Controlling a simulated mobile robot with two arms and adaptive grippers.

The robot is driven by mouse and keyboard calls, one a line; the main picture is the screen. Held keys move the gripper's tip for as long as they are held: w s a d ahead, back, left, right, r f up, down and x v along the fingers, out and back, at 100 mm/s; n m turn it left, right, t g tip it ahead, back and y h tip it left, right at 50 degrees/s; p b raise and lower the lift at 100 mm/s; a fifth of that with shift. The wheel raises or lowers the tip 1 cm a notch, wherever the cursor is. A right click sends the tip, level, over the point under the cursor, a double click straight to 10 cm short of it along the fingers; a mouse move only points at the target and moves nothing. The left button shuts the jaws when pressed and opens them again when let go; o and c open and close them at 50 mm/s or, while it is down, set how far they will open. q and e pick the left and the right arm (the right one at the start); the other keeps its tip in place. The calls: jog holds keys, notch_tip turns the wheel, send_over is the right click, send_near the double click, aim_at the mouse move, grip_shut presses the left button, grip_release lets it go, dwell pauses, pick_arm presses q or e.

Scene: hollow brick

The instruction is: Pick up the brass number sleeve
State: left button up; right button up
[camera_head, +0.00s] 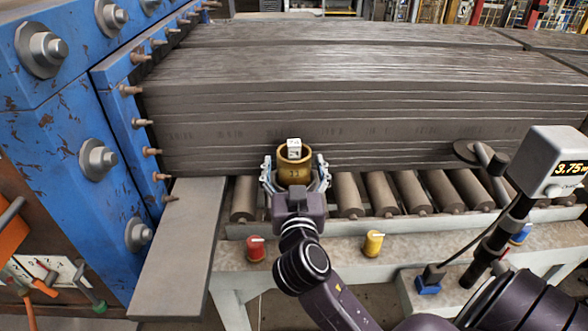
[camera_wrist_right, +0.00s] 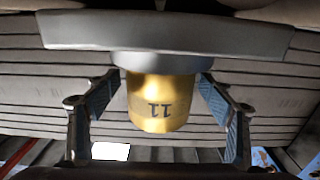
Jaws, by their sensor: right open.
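The brass number sleeve (camera_head: 294,170) is a short gold cylinder near the middle of the head view, in front of the stacked grey slabs. In the right wrist view the sleeve (camera_wrist_right: 160,105) carries dark digits that look like 11, upside down, and its upper end in the picture meets a grey round piece. My right gripper (camera_head: 294,161) is open, with one finger on each side of the sleeve. The right wrist view shows gaps between both fingers and the sleeve. A small white block with dark marks (camera_head: 294,148) shows at the sleeve's top opening. My left gripper is not in view.
The slab stack (camera_head: 350,110) fills the back. Metal rollers (camera_head: 380,193) lie in front of it. A blue bolted machine frame (camera_head: 50,110) stands left. Red (camera_head: 255,248) and yellow (camera_head: 373,243) knobs sit on the front ledge. A display box (camera_head: 552,165) is right.

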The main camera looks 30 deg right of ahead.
jog(key=c, duration=1.6)
jog(key=shift+r, duration=0.1)
jog(key=shift+c, duration=0.5)
